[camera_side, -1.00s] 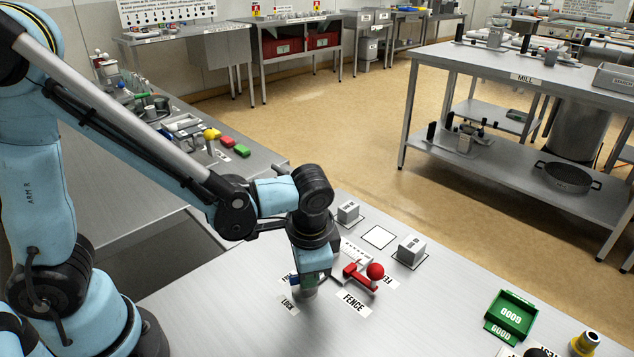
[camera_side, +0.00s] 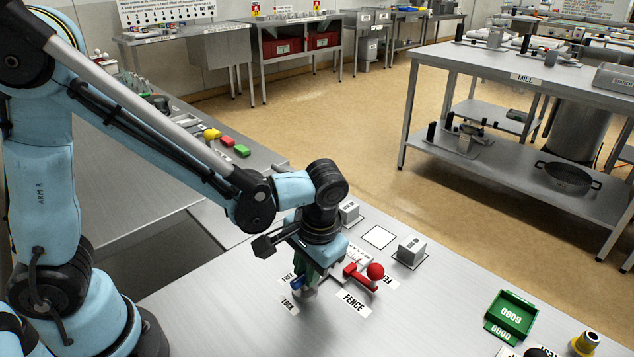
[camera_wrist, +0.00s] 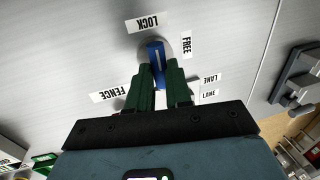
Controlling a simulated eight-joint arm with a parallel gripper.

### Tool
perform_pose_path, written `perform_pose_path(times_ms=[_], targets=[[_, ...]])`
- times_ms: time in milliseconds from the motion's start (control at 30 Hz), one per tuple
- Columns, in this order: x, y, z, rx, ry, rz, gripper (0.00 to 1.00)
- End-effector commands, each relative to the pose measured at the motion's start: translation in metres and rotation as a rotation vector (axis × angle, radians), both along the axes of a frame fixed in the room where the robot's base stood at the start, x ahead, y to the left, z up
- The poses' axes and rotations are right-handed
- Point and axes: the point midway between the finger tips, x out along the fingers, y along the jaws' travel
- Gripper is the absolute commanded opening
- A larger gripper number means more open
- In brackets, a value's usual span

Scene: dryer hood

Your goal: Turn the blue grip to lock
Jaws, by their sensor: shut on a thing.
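The blue grip (camera_wrist: 156,55) is a narrow bar on a round grey base, seen in the wrist view between the green fingers of my gripper (camera_wrist: 160,78). The fingers are shut on it, one on each side. The bar points nearly at the LOCK label (camera_wrist: 148,22); the FREE label (camera_wrist: 186,42) is to its right. In the side view my gripper (camera_side: 304,284) reaches down to the bench beside the LOCK label (camera_side: 290,306), and the grip is mostly hidden there.
A red lever with a ball knob (camera_side: 375,271) stands just right of my gripper, by the FENCE label (camera_side: 354,303). Two grey blocks (camera_side: 411,250) (camera_side: 348,212) stand behind it. A green GOOD tray (camera_side: 511,315) is at the right. The bench front is clear.

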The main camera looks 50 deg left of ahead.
Motion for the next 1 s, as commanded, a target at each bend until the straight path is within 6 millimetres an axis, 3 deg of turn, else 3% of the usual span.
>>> perform_pose_path(times_ms=[333, 367, 500, 833, 1000], targets=[[0.000, 0.000, 0.000, 0.000, -0.001, 0.008, 0.00], [0.000, 0.000, 0.000, 0.000, -0.001, 0.008, 0.22], [0.000, 0.000, 0.000, 0.000, 0.000, 0.007, 0.44], [0.000, 0.000, 0.001, 0.000, 0.000, 0.004, 0.44], [0.000, -0.003, 0.013, 0.000, -0.001, 0.004, 0.44]])
